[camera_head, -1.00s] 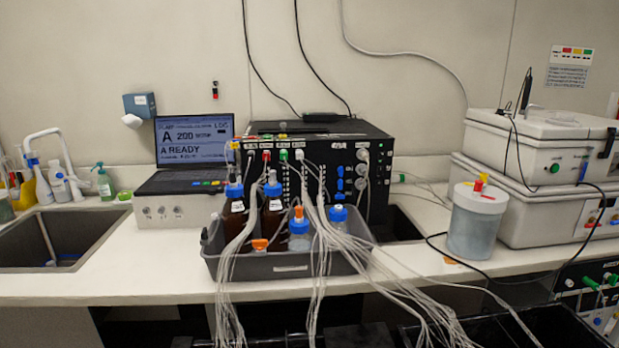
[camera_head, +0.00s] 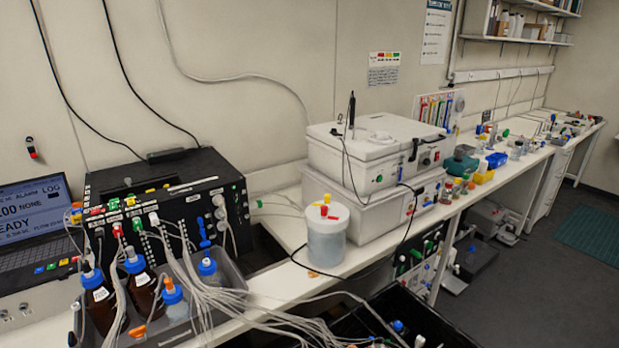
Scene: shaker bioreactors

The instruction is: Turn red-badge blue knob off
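A black control box (camera_head: 165,200) stands on the bench at the left, with cables running from its front. Small blue knobs (camera_head: 203,233) sit in a column near the right of its front face, beside a column of pale round fittings (camera_head: 220,213). I cannot make out a red badge next to these blue knobs, nor how they are turned. A stacked white instrument (camera_head: 375,185) with small coloured controls stands right of the box; its markings are too small to read. Neither of my grippers is in view.
A grey tray (camera_head: 235,295) with blue-capped bottles and loose tubing stands before the box. A white lidded tub (camera_head: 326,240) stands between box and instrument. A dark open bin (camera_head: 450,325) is at the bottom right. Floor (camera_head: 530,275) is clear at the right.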

